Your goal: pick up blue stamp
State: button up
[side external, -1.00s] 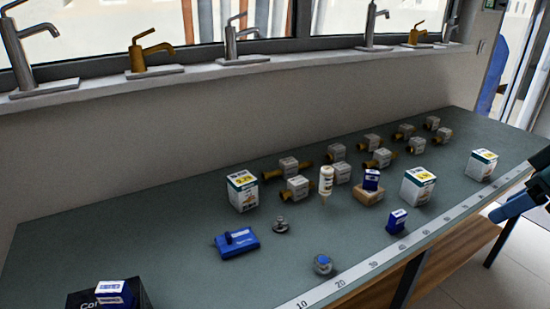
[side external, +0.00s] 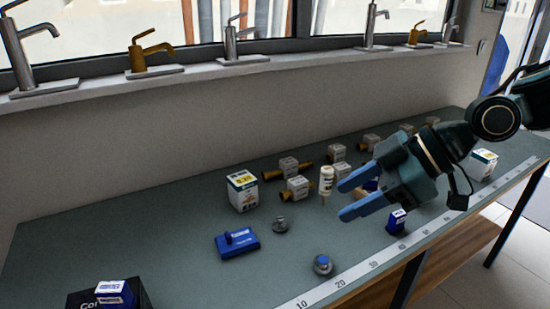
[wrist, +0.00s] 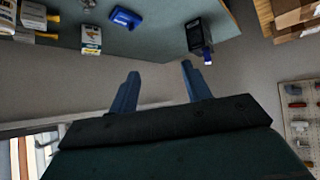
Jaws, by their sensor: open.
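The blue stamp (side external: 237,243), a flat blue body with a small raised handle, lies on the bench left of centre in the side view. It also shows at the top of the wrist view (wrist: 125,18). My gripper (side external: 346,200) is open and empty above the bench, to the right of the stamp and apart from it. Its two blue fingers point left in the side view. In the wrist view the open fingers (wrist: 160,69) lie below the stamp in the picture, with nothing between them.
A black box with a blue-and-white box on it (side external: 115,293) stands front left. A small blue box (side external: 396,221), a blue-topped round part (side external: 323,265), a grey fitting (side external: 280,224) and a white carton (side external: 242,191) stand around. My gripper hides part of the bench's right side.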

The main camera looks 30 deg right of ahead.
jog(key=w+a+f+n+g+y, duration=0.1)
jog(key=w+a+f+n+y, duration=0.15)
jog(key=a, duration=0.55)
jog(key=w+a+f+n+g+y, duration=0.15)
jog(key=a+y, duration=0.25)
jog(key=a, duration=0.5)
jog(key=m+t+y, duration=0.1)
jog(key=t+y, duration=0.2)
send_near(101, 294)
jog(key=shift+d+f, duration=0.35)
jog(key=shift+d, duration=0.45)
jog(key=shift+d+f, duration=0.3)
jog(key=shift+d, duration=0.45)
jog(key=shift+a, duration=0.1)
jog(key=shift+x, duration=4.2)
jog(key=shift+x, duration=2.55)
jog(key=shift+f, duration=0.1)
grip_shut()
